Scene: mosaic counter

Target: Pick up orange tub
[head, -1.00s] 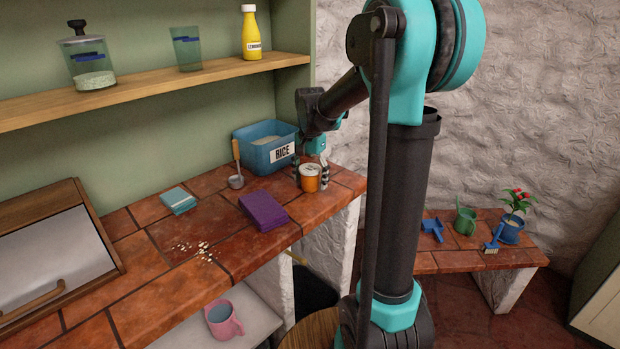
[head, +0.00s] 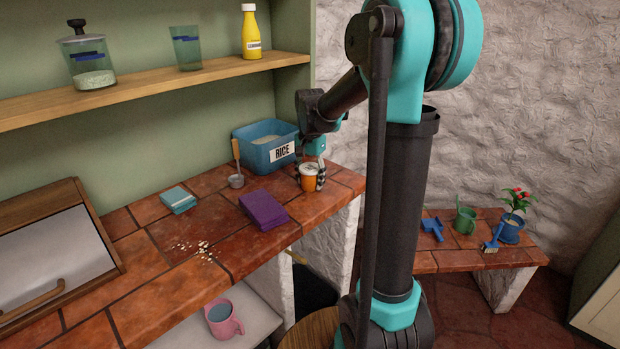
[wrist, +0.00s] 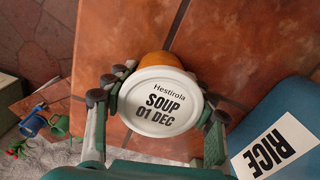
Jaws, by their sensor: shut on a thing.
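The orange tub (head: 309,180) with a white lid stands upright on the tiled counter near its right end. In the wrist view its lid (wrist: 160,101) reads "Hestirola SOUP 01 DEC", and a strip of its orange side shows above the lid. My gripper (head: 311,172) reaches down over the tub from above. In the wrist view my gripper (wrist: 158,104) has a finger against the tub on each side and is shut on it. In the head view the tub seems to rest on the counter; I cannot tell any gap beneath it.
A blue RICE bin (head: 267,148) stands close behind the tub. The counter's right edge is near the tub.

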